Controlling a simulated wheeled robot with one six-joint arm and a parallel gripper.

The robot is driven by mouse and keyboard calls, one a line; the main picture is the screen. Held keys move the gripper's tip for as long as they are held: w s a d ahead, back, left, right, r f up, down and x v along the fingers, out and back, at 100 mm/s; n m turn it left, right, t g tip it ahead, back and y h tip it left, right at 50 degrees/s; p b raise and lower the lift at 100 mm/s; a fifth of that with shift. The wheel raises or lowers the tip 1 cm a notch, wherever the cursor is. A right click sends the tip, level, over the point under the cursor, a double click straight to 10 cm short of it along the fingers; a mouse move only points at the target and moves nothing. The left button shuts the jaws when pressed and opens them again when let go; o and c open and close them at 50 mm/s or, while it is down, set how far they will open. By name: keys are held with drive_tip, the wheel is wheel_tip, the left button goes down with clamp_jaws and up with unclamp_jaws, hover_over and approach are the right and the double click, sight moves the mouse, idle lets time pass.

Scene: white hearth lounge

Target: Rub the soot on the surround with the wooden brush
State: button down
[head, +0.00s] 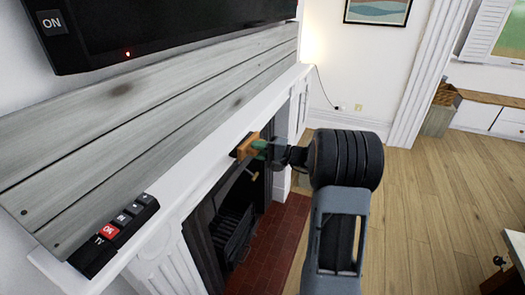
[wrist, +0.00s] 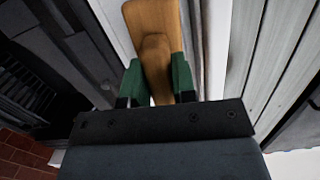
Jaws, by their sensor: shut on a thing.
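The wooden brush (head: 246,144) is a small orange-brown block in the head view, held at the front edge of the white fireplace surround (head: 205,170). In the wrist view the brush (wrist: 154,25) extends up from between the green fingertips. My gripper (head: 260,147) is shut on the brush's handle, and in the wrist view its fingertips (wrist: 158,80) lie on either side of it. The brush is close to the surround; I cannot tell whether it touches. I cannot make out the soot for certain; the brush and gripper hide part of the surround.
A black control box (head: 115,235) with labelled buttons sits on the mantel's near end. A television (head: 170,30) hangs above grey boards (head: 150,110). The dark fireplace opening (head: 232,235) and red brick hearth (head: 275,235) lie below. Wooden floor (head: 430,200) at right is mostly clear.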

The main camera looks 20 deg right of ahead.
drive_tip(key=shift+x, duration=0.8)
drive_tip(key=shift+w+d+b, duration=0.15)
drive_tip(key=shift+b, duration=0.15)
drive_tip(key=shift+w+d+b, duration=0.45)
drive_tip(key=shift+w+d, duration=0.8)
drive_tip(key=shift+d, duration=0.2)
drive_tip(key=shift+b, duration=0.3)
drive_tip(key=shift+a, duration=0.15)
drive_tip(key=shift+s+a+b, duration=1.1)
drive_tip(key=shift+a, duration=0.25)
